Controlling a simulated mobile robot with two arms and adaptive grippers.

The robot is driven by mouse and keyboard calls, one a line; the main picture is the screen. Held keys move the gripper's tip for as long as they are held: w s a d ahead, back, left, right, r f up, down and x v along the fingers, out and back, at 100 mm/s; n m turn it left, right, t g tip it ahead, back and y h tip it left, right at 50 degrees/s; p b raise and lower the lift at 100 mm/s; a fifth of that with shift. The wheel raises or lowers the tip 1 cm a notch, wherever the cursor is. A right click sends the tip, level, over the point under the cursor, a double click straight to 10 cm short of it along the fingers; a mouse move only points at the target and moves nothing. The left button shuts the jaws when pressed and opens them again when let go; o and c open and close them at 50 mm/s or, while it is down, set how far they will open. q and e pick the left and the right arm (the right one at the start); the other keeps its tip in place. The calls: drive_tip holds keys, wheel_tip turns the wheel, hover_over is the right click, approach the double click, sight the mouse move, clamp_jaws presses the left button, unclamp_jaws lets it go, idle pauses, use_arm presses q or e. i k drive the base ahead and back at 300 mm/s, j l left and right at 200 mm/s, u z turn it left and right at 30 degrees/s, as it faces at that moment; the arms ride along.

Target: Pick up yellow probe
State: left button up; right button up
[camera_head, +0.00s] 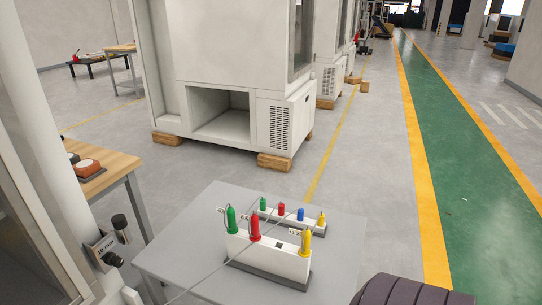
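A yellow probe (305,243) stands upright at the right end of the white front holder (268,262). A green probe (231,220) and a red probe (254,227) stand at its left; a dark spot shows on the holder between red and yellow. Behind it, a smaller white holder (290,222) bears green, red and blue pieces and a second, smaller yellow piece (321,219) at its right end. Both holders are on a grey table (190,243). Neither of my grippers is in view.
A thin cable crosses the table's front. A pale post with a black knob (113,259) stands at left, beside a wooden table (112,170). A dark ribbed shape (410,292) covers the lower right. A large white cabinet (228,70) stands behind; the green floor lane (465,160) is clear.

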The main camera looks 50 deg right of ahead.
sight(307, 252)
drive_tip(key=l+z, duration=0.15)
drive_tip(key=z, duration=0.35)
drive_tip(key=k+l+z, duration=0.1)
drive_tip(key=z, duration=0.4)
drive_tip(key=l+z, duration=0.25)
drive_tip(key=z, duration=0.2)
